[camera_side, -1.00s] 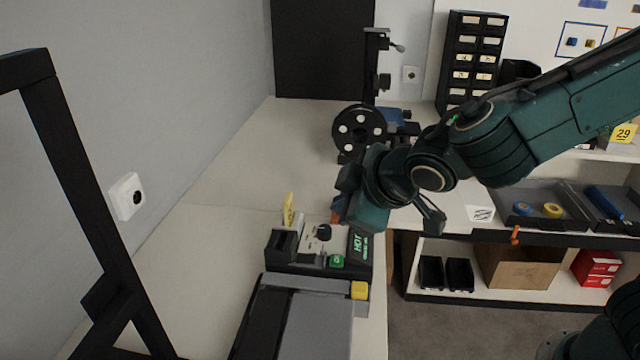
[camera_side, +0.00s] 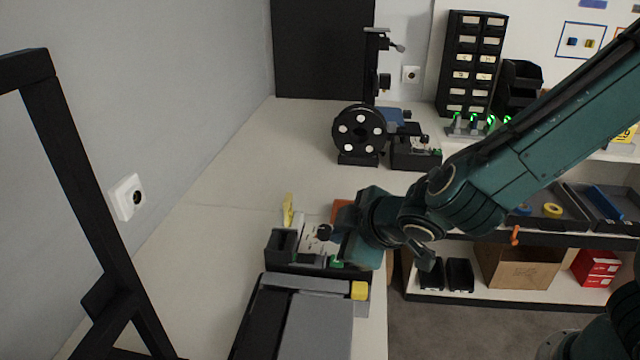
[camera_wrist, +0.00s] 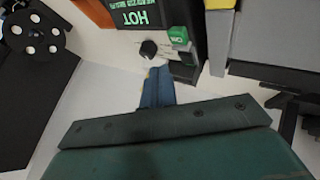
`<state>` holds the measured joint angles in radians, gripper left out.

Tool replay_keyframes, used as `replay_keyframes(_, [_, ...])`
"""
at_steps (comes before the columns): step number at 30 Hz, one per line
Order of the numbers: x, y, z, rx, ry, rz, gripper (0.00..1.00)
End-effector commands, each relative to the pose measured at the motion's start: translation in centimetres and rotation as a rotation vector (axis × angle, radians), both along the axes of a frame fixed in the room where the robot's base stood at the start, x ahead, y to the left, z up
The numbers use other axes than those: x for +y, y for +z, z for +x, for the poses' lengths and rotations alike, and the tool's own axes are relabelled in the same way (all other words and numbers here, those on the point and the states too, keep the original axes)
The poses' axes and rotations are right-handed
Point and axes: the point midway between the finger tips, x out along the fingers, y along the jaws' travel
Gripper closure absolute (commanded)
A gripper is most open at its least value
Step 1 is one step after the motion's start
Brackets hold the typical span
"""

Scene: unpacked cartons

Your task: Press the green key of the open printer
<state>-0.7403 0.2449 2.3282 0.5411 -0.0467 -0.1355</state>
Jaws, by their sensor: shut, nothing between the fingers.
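The printer (camera_side: 283,262) is a dark box with a light top panel and a black knob (camera_side: 324,232), at the near end of the bench. Its green key (camera_side: 336,262) is partly covered by my gripper (camera_side: 350,246) in the side view. In the wrist view, the green key (camera_wrist: 178,35) is in plain sight, right of the knob (camera_wrist: 148,49) and the "HOT" label (camera_wrist: 135,17). My gripper (camera_wrist: 158,74) is shut and empty, its blue fingers pointing toward the knob and left of the key. It appears apart from the key. The side view hides the fingertips.
A grey belt-like unit (camera_side: 315,325) with a yellow block (camera_side: 359,290) adjoins the printer. An orange object (camera_side: 345,208) and yellow tag (camera_side: 288,210) stand behind it. The bench between is clear.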

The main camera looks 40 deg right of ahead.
Motion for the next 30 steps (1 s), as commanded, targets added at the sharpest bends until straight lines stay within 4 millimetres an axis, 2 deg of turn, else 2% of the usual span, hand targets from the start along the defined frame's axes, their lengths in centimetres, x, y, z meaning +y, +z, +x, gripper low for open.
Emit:
replay_keyframes(3, [0.0, -1.1, 0.0, 0.002, -0.001, -0.002, 1.00])
replay_keyframes(9, [0.0, -2.0, 0.0, 0.001, 0.000, -0.001, 1.00])
replay_keyframes(30, [0.0, -2.2, 0.0, 0.001, -0.001, 0.000, 1.00])
